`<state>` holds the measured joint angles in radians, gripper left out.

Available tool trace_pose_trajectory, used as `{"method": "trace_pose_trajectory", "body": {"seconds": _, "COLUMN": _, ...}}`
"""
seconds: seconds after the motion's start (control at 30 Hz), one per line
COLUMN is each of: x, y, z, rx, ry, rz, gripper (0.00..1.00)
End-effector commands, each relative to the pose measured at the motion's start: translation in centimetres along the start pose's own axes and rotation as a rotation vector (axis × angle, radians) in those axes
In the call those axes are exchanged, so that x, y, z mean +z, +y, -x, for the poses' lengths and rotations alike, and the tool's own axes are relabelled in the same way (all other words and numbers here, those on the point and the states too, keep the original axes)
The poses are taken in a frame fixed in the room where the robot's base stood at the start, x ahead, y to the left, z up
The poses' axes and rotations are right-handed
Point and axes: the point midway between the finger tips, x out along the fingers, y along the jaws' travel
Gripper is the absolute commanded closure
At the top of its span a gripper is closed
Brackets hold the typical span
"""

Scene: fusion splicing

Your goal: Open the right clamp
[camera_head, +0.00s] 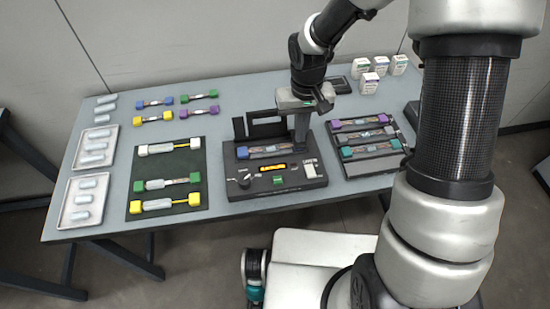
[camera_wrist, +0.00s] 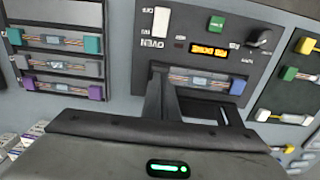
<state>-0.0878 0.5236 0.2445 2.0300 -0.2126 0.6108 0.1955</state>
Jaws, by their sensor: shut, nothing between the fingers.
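The black splicer (camera_head: 262,187) stands mid-table, with a fibre piece (camera_head: 264,151) lying along its back part; the piece also shows in the wrist view (camera_wrist: 198,80). A black upright frame (camera_head: 243,128), apparently a raised clamp, stands at the splicer's back left. My gripper (camera_head: 301,138) is shut and empty, pointing down at the splicer's back right, beside the right end of the fibre piece. In the wrist view, dark parts at the fingers (camera_wrist: 165,98) overlap the splicer's edge. The right clamp cannot be told apart from my fingers, so its state and any contact are unclear.
A dark mat (camera_head: 193,213) with several fibre pieces lies left of the splicer. A rack (camera_head: 369,165) with coloured pieces is close on its right. Trays (camera_head: 103,133) stand at the far left, small white boxes (camera_head: 369,82) at the back right.

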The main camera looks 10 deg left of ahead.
Motion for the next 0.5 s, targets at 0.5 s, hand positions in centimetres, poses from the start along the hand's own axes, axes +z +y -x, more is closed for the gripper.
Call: {"method": "trace_pose_trajectory", "body": {"seconds": 0.5, "x": 0.18, "y": 0.04, "z": -0.56, "rx": 0.000, "ry": -0.005, "rz": 0.000, "gripper": 1.00}}
